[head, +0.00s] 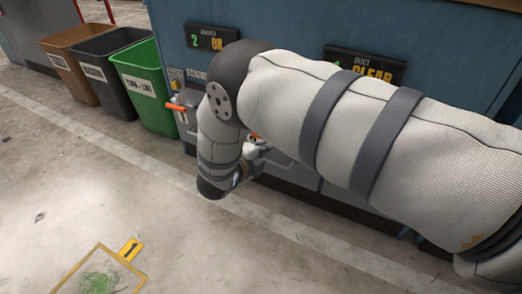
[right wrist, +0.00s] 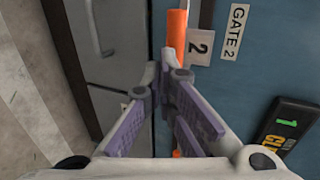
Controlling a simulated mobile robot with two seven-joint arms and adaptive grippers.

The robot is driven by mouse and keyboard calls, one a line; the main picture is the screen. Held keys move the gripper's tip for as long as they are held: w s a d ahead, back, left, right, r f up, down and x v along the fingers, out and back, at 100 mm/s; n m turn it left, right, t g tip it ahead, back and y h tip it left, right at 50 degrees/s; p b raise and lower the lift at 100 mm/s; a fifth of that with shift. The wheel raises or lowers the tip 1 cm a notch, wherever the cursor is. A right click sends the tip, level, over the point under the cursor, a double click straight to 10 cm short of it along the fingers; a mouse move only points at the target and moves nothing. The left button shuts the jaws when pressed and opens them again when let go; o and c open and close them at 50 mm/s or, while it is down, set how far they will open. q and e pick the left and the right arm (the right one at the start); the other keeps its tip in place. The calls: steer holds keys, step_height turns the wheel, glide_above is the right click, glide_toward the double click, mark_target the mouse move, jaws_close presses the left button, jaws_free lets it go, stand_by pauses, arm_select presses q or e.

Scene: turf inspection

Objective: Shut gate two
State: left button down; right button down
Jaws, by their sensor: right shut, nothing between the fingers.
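The gate 2 handle is an orange bar (right wrist: 177,35) in the right wrist view, beside a "2" tag (right wrist: 200,46) and a "GATE 2" label (right wrist: 235,31) on the blue panel. My right gripper (right wrist: 163,80) is shut and empty, its fingertips in front of the bar's line; I cannot tell whether they touch it. A bit of orange also shows below the fingers. In the head view an orange handle (head: 177,107) sticks out left of my right arm, whose bent forearm hides part of the panel. The right gripper (head: 243,178) is partly hidden there. My left gripper is not in view.
The blue cabinet carries displays "2 OK" (head: 212,38) and "1 CLEAR" (head: 365,66). Brown (head: 65,65), dark grey (head: 100,72) and green (head: 148,88) bins stand at left. A framed turf sample (head: 100,272) lies on the open floor in front.

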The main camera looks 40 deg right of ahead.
steer(key=w+d, duration=0.1)
steer(key=d, duration=0.1)
steer(key=w+d, duration=0.1)
steer(key=d, duration=0.2)
steer(key=w+d+b, duration=0.1)
steer(key=d, duration=0.2)
steer(key=shift+w, duration=0.15)
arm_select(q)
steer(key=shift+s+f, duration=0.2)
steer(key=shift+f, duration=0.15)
